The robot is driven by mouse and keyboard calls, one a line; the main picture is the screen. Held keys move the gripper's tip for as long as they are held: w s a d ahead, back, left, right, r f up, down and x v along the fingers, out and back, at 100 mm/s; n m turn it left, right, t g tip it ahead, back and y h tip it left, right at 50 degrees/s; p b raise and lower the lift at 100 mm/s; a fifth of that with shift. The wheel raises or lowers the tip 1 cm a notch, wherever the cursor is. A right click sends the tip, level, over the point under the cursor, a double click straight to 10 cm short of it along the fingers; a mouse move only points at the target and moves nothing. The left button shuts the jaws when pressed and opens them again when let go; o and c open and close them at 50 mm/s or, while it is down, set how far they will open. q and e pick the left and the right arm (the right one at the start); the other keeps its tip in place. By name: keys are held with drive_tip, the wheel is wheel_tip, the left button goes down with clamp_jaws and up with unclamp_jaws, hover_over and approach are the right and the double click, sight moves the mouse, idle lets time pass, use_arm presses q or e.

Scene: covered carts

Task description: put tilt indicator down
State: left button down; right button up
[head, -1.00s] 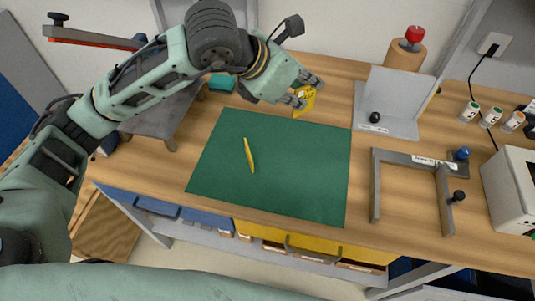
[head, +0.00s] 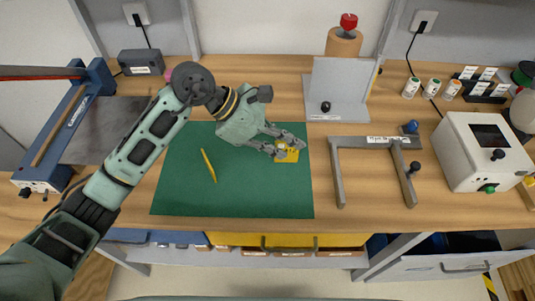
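The tilt indicator (head: 288,155), a small yellow piece with dark markings, is at the right edge of the green mat (head: 235,200). My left gripper (head: 286,146) reaches in from the left with its fingers at the indicator's upper and left edges and looks shut on it. The fingers hide part of it. I cannot tell whether its underside touches the mat. My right gripper is not in view.
A thin yellow stick (head: 208,165) lies on the mat's left half. A grey angled frame (head: 375,142) stands just right of the indicator. A grey upright plate (head: 338,88) stands behind, and a white box (head: 470,150) at right. The mat's front is clear.

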use_arm(q)
drive_tip(key=a+f, duration=0.1)
drive_tip(key=f, duration=0.1)
drive_tip(key=a+f+p, duration=0.2)
drive_tip(key=f, duration=0.1)
drive_tip(key=shift+s+f, duration=0.25)
drive_tip(key=shift+f, duration=0.2)
drive_tip(key=shift+f, duration=0.15)
drive_tip(key=c, duration=2)
unclamp_jaws()
